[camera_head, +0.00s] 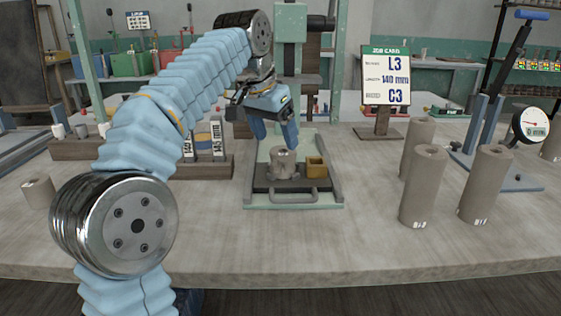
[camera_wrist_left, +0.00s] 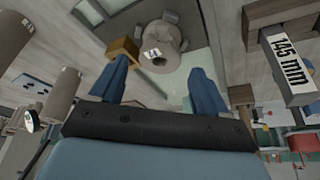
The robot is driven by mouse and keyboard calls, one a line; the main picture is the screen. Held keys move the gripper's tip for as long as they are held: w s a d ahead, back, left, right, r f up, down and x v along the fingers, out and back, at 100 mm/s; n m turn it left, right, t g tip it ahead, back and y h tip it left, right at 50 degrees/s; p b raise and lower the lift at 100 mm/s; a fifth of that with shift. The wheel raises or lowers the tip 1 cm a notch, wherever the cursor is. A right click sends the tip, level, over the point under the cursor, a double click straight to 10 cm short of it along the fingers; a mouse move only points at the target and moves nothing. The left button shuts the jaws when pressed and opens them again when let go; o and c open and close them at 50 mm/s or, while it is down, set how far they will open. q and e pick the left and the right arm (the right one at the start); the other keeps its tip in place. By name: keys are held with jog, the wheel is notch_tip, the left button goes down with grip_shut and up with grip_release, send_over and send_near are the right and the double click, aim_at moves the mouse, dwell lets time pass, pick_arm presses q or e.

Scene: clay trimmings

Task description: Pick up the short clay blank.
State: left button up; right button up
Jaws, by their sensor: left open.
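A short grey-brown clay blank (camera_head: 282,163) stands upright in a low pale green-framed fixture (camera_head: 247,190) at the middle of the table. In the left wrist view the blank (camera_wrist_left: 158,40) shows a hole in its end and a white label. My left gripper (camera_head: 275,134) is above it, fingers pointing down, open and empty. In the left wrist view the blank shows beyond and between the two blue fingertips (camera_wrist_left: 160,75), apart from them. Another short clay cylinder (camera_head: 38,193) stands at the table's far left. My right gripper is not in view.
A yellow block (camera_head: 316,167) stands right of the blank in the fixture. Several tall clay cylinders (camera_head: 424,188) stand to the right. A job card (camera_head: 387,76) reads L3, 140 mm, C3. A wooden rack (camera_head: 218,166) is at left. The front table strip is clear.

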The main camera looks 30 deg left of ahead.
aim_at(283, 152)
pick_arm(q)
jog(key=x, duration=0.7)
jog(key=shift+w+r, duration=0.2)
jog(key=shift+w, duration=0.1)
jog(key=shift+c, duration=0.4)
jog(key=c, duration=0.9)
jog(key=shift+o, duration=0.2)
jog(key=shift+r, duration=0.1)
